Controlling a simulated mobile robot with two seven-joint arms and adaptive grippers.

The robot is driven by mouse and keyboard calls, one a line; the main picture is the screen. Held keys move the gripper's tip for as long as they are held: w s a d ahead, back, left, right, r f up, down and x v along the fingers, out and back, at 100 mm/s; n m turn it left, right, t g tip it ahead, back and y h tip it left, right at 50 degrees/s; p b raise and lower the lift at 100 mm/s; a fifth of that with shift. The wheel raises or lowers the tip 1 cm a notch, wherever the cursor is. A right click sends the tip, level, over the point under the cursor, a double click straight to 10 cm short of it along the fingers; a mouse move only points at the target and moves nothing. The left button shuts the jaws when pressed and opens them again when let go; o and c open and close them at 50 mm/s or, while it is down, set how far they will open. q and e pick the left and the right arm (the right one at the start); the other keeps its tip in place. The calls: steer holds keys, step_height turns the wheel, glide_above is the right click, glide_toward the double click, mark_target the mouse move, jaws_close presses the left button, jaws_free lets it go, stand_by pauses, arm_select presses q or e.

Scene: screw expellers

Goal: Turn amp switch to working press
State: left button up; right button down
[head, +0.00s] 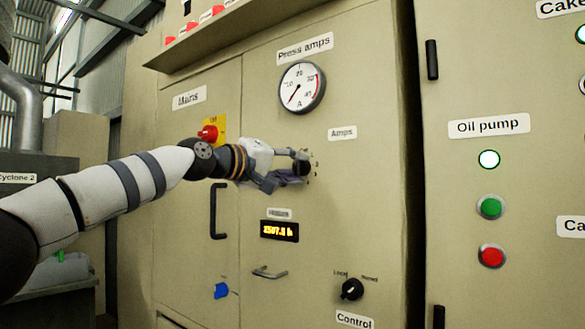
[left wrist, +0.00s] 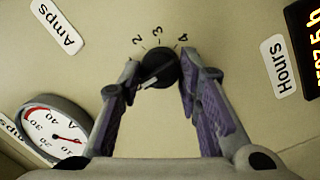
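The amp switch (head: 303,168) is a black round knob on the beige panel, below the "Amps" label (head: 342,133). My left gripper (head: 297,168) reaches it from the left and partly hides it in the head view. In the left wrist view the knob (left wrist: 160,67) sits between the two fingertips of my left gripper (left wrist: 161,75), which close in on both sides of it. Marks 2, 3 and 4 show around the knob's top there; a pale pointer line lies toward its lower left. My right gripper is not in view.
The press amps gauge (head: 302,87) is above the switch, its needle low. A red mains switch (head: 208,133) is close to my left forearm. An hours display (head: 279,231), a small handle (head: 269,272) and a control knob (head: 352,289) are below. Oil pump buttons (head: 490,207) are at right.

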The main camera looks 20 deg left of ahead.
arm_select(q)
steer(key=shift+c, duration=0.6)
steer(key=shift+m, duration=0.4)
steer(key=shift+r+m, duration=0.1)
steer(key=shift+m, duration=0.9)
steer(key=shift+m+g+y, duration=0.4)
steer(key=shift+m, duration=1.9)
steer(key=o, duration=1.1)
steer(key=shift+o, duration=0.2)
